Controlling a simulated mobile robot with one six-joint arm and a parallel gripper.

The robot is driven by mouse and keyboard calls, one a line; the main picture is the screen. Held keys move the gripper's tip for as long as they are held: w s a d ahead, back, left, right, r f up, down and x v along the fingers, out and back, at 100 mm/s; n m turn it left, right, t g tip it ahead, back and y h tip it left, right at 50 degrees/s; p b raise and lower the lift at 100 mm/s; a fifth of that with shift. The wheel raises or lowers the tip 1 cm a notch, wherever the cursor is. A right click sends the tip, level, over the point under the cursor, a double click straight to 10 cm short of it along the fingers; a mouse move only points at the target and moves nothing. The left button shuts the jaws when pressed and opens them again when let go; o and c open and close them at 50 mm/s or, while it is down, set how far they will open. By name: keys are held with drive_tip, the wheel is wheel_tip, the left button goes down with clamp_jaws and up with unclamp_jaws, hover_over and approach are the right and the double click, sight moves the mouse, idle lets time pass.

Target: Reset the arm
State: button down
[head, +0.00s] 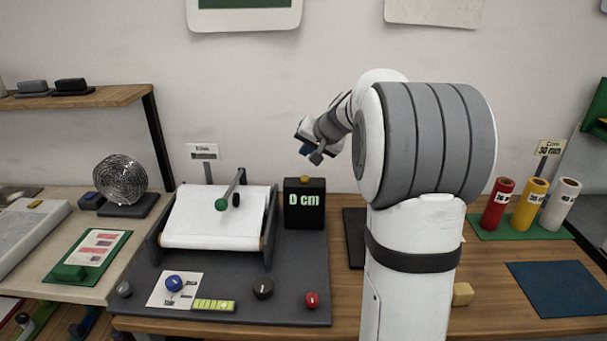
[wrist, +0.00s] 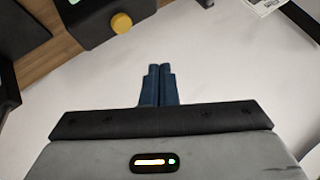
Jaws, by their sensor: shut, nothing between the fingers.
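My gripper (head: 312,155) is raised in front of the wall, above and behind the black display box (head: 304,210) in the head view. The box reads "0 cm" and has a yellow button on top. In the wrist view my gripper (wrist: 158,70) has its two blue fingers together, with nothing between them. The yellow button (wrist: 121,22) and the dark box (wrist: 95,18) show at the top left there. My white and grey arm covers part of the table in the head view.
A film roller stand (head: 215,240) with a green-knobbed lever (head: 222,204) stands left of the display box. Red, yellow and white rolls (head: 528,205) stand at the right on a green mat. A blue mat (head: 556,288) lies empty at the front right. A wire coil (head: 120,180) stands left.

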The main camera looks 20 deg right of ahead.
drive_tip(key=shift+a, duration=0.1)
idle(0.6)
drive_tip(key=s+a+f+n+g, duration=0.1)
drive_tip(key=s+a+n+g, duration=0.1)
drive_tip(key=s+a, duration=0.5)
drive_tip(key=s+a+f+n+g, duration=0.1)
drive_tip(key=s+a, duration=0.3)
drive_tip(key=s, duration=0.6)
drive_tip(key=s+a+f+n+g+h, duration=0.1)
drive_tip(key=s+f, duration=0.2)
drive_tip(key=s, duration=0.6)
drive_tip(key=s+a+f+n+g+h, duration=0.1)
drive_tip(key=s+f+n+g, duration=0.1)
drive_tip(key=s, duration=0.7)
drive_tip(key=shift+s+a+f, duration=0.15)
drive_tip(key=shift+a+f, duration=0.15)
drive_tip(key=shift+f, duration=0.55)
